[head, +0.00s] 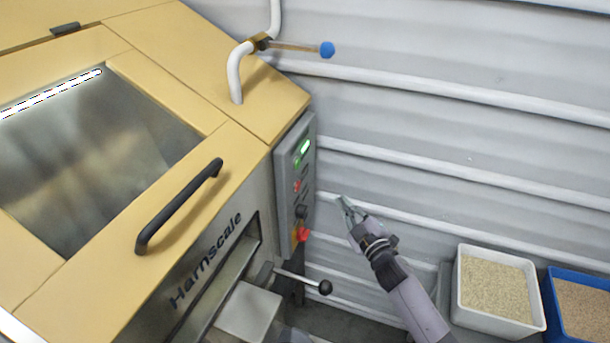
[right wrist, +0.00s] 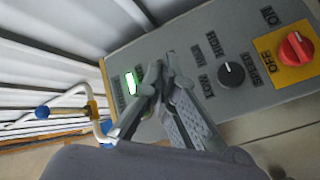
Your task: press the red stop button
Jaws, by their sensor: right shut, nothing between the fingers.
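The grey control panel (head: 284,165) stands on the right side of the yellow machine. A small red button (head: 297,186) shows on it below the green lights, and I take it for the stop button. A larger red rotary knob (head: 304,234) sits lower; in the right wrist view this red knob (right wrist: 296,48) is on a yellow plate with ON and OFF marks. My right gripper (head: 345,204) is shut and empty, right of the panel and apart from it in the head view. In the wrist view the gripper (right wrist: 162,68) hides part of the panel, and no small red button shows there.
A black knob (right wrist: 231,74) lies between the gripper and the red knob. A lever with a black ball (head: 325,287) sticks out below the panel. A blue-tipped handle (head: 327,49) is above. A white bin (head: 459,300) and a blue bin (head: 553,318) stand right.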

